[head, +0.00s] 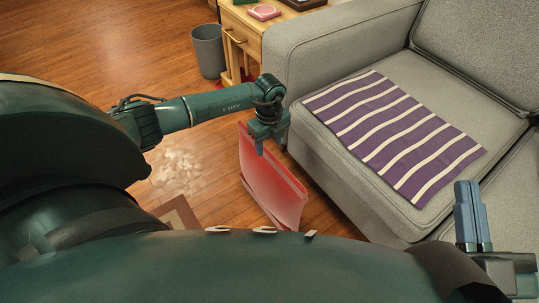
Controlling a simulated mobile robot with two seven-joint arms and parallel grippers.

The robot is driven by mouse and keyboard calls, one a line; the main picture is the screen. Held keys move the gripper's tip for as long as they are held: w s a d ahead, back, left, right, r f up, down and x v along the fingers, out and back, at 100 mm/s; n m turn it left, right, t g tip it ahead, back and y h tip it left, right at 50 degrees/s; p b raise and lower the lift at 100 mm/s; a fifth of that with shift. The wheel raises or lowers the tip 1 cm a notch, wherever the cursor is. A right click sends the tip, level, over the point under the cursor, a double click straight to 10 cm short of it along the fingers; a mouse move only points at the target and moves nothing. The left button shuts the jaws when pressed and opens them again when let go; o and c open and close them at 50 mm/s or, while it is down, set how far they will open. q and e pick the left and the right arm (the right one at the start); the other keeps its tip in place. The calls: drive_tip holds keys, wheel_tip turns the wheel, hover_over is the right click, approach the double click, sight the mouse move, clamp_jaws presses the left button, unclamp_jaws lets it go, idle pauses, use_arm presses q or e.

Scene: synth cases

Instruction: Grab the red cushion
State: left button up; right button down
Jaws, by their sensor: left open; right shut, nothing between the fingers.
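The red cushion (274,186) is on the wood floor in front of the grey sofa, tilted up on edge. My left gripper (270,149) is open and points down at the cushion's upper edge. One finger overlaps the cushion's top in the picture; I cannot tell whether it touches. My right gripper (468,186) is shut and empty, pointing up at the lower right, in front of the sofa.
The grey sofa (345,70) fills the right, with a purple and white striped cloth (390,128) on its seat. A grey bin (208,50) and a wooden side table (242,38) stand behind. A pale patch (176,172) lies on the floor left of the cushion.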

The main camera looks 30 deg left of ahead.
use_arm(q)
wheel_tip(320, 180, down, 3)
drive_tip(key=shift+r+b, duration=0.2)
drive_tip(key=shift+b, duration=0.2)
wheel_tip(320, 180, down, 4)
drive_tip(key=b, duration=0.3)
drive_tip(key=shift+f, duration=0.45)
clamp_jaws()
use_arm(e)
drive_tip(key=shift+s+d+r+n+t+y, duration=0.1)
drive_tip(key=shift+d+r+n+t+y, duration=0.1)
drive_tip(key=shift+r+n+y, duration=1.3)
drive_tip(key=shift+d+r+n+t+y, duration=0.1)
drive_tip(key=shift+r+n+t+y, duration=0.1)
drive_tip(key=shift+r+n+y, duration=1.3)
use_arm(q)
drive_tip(key=shift+w+r, duration=0.1)
drive_tip(key=shift+r, duration=0.05)
use_arm(e)
drive_tip(key=shift+f, duration=0.1)
